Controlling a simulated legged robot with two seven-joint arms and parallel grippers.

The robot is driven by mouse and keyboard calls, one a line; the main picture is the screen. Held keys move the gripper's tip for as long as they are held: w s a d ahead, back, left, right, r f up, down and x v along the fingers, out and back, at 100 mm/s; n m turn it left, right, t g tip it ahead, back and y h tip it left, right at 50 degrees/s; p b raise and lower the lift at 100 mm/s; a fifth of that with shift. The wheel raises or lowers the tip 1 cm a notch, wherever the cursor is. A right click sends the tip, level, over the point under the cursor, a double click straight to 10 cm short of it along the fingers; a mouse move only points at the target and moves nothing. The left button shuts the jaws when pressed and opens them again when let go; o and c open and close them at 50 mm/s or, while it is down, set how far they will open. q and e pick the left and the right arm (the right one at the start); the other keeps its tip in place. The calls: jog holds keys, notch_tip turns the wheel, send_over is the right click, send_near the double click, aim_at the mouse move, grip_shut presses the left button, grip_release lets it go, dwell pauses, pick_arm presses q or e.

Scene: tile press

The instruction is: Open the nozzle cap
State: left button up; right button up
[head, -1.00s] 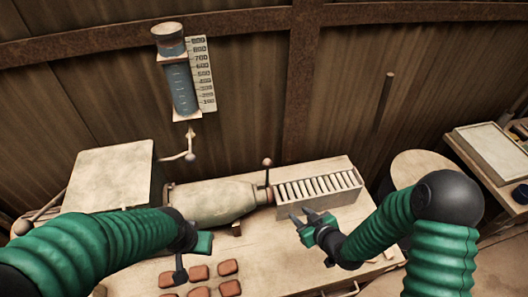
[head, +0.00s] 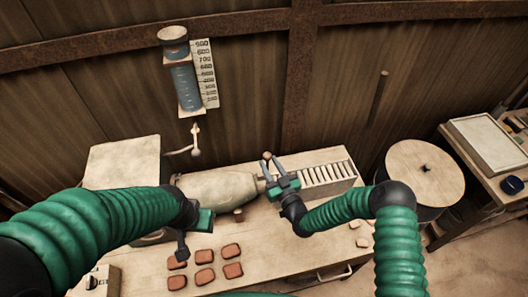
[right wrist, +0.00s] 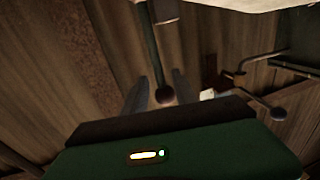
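The pale nozzle body (head: 215,187) lies on the bench, tapering to the right. At its narrow end a lever stands up with a dark ball knob (head: 267,155), which I take to be the cap's handle. My right gripper (head: 274,167) is at this lever, fingers pointing up and away, and hides the nozzle's tip. In the right wrist view my right gripper (right wrist: 160,88) has its fingers apart, with a reddish-brown knob (right wrist: 166,96) between them; I cannot tell whether they touch it.
A slotted rack (head: 325,175) stands right of the nozzle. Several red tiles (head: 204,257) lie on the bench front. A round-topped drum (head: 425,172) stands right of the bench. A gauge cylinder (head: 186,87) hangs on the wall.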

jog(key=x, duration=0.5)
jog(key=shift+a, duration=0.1)
grip_shut()
dwell(1.2)
